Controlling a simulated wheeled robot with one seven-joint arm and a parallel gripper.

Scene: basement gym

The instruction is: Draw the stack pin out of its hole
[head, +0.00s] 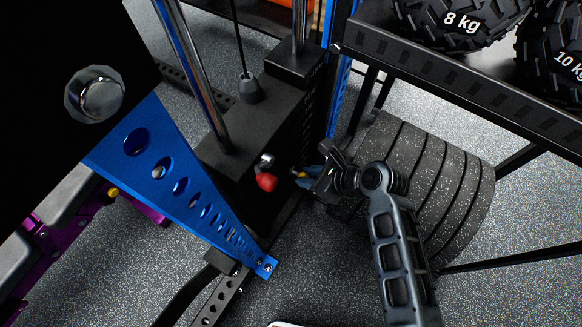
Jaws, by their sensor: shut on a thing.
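The black weight stack (232,150) stands upright around chrome guide rods in the upper middle of the head view. A red knob (266,182) with a chrome part above it sticks out from the stack's lower part. My gripper (303,176), with blue fingertips, is just right of the red knob and apart from it. It is shut on a small yellow piece (298,174) beside the stack's right side. Whether this piece is the stack pin, and how deep it sits in a hole, is too small and covered to tell.
A blue perforated brace (180,185) slants across the left, ending on the floor. Round speckled plates (425,175) stand close right of my gripper, under a black rack shelf (470,75) with tyre-like weights. Speckled floor (320,265) is open in front.

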